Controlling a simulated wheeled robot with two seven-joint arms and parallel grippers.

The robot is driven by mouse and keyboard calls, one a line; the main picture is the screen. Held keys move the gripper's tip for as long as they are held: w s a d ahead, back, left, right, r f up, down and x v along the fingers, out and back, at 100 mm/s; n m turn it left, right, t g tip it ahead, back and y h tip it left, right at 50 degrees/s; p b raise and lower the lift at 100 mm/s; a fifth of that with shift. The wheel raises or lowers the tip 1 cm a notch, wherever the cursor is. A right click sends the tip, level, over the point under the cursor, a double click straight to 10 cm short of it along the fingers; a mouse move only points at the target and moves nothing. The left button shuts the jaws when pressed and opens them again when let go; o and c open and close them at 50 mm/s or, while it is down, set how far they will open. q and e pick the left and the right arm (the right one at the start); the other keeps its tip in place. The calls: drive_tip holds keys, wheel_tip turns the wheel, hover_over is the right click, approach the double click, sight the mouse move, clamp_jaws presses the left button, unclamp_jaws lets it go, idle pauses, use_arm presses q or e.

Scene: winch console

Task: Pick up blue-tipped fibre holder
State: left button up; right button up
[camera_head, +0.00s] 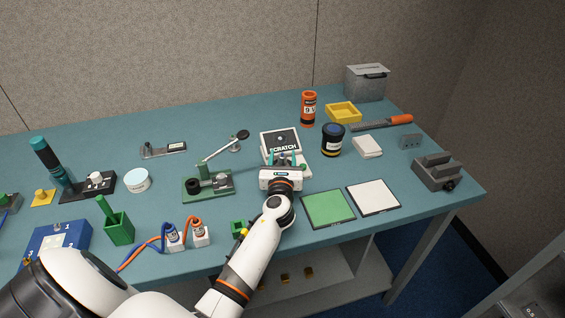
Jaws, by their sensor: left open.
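My left gripper (285,163) is open over the middle of the teal table, fingers pointing away from me, just in front of a pad marked SCRATCH (279,140). A small bluish-purple item (283,159) shows between or behind its fingers. It is too small and too covered to tell whether it is the blue-tipped fibre holder or whether the fingers touch it. No other fibre holder can be made out for sure. My right gripper is not in view.
A green fixture (208,184) stands left of the gripper. Green (328,209) and white (373,197) mats lie to its right. A dark jar (332,142), an orange bottle (308,108) and a yellow tray (343,112) stand behind. A grey vise (437,173) sits near the right edge.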

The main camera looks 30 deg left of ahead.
use_arm(q)
drive_tip(key=shift+w+a, duration=0.1)
drive_tip(key=shift+c, duration=0.5)
clamp_jaws()
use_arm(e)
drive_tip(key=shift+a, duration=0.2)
use_arm(q)
drive_tip(key=shift+r, duration=0.1)
